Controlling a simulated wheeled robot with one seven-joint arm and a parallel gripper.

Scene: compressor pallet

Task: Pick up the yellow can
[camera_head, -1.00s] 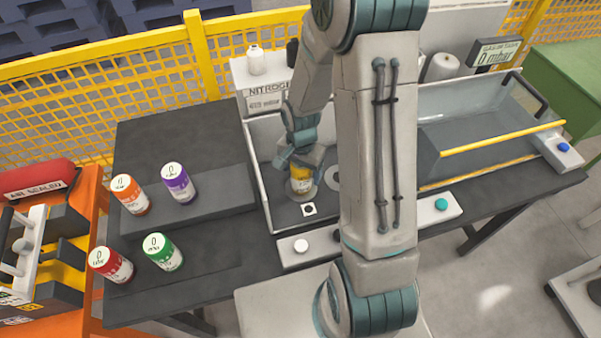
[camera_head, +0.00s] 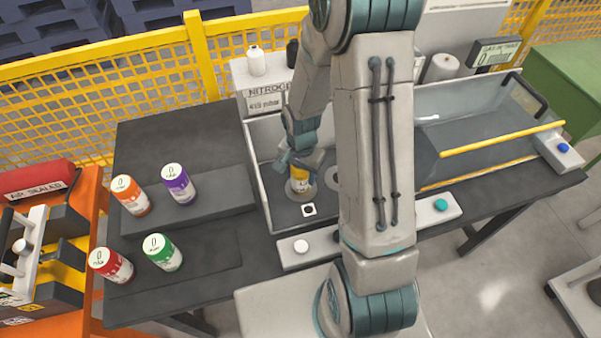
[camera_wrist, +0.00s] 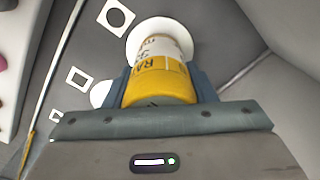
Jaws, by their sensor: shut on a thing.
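The yellow can (camera_head: 299,180) has a white lower part and stands upright over a round grey disc in the tray's left part in the head view. In the wrist view the yellow can (camera_wrist: 160,78) sits between the two fingers, its far end over a white round disc (camera_wrist: 158,30). My gripper (camera_head: 300,166) is shut on the can's upper part from above; in the wrist view my gripper (camera_wrist: 163,85) has a finger on each side of it. I cannot tell whether the can touches the disc.
Orange (camera_head: 130,196), purple (camera_head: 177,184), red (camera_head: 110,265) and green (camera_head: 163,252) cans stand on the dark table at left. The tray wall (camera_head: 258,185) rises left of my gripper. A white button box (camera_head: 303,250) is in front. A clear cover with a yellow bar (camera_head: 500,140) is at right.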

